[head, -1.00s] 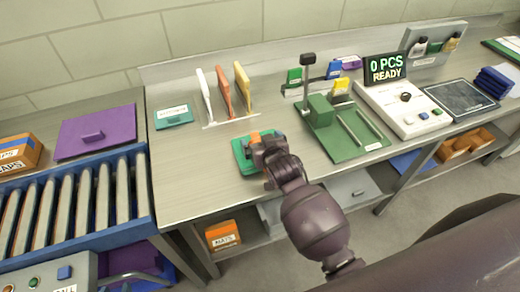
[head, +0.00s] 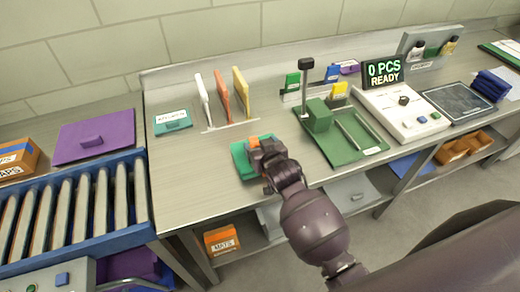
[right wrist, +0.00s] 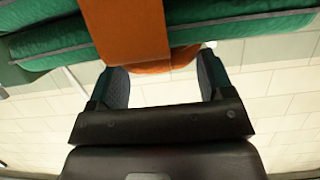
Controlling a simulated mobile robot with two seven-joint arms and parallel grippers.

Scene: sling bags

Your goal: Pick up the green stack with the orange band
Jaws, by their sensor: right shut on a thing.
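The green stack (head: 240,162) is at the front middle of the steel workbench, with its orange band (head: 254,141) partly hidden by my right gripper (head: 264,157). In the right wrist view the stack (right wrist: 240,20) spans the top as folded green layers, with the orange band (right wrist: 125,28) around it. My right gripper (right wrist: 162,66) is shut on the stack at the band, one finger on each side. Whether the stack touches the bench is hard to tell. My left gripper is not in view.
A green press-like fixture (head: 340,140) stands right of the stack, with a white control box (head: 405,107) beyond it. Upright dividers (head: 222,96) and a teal labelled card (head: 172,121) are behind. A roller conveyor (head: 75,200) is at left. The bench left of the stack is clear.

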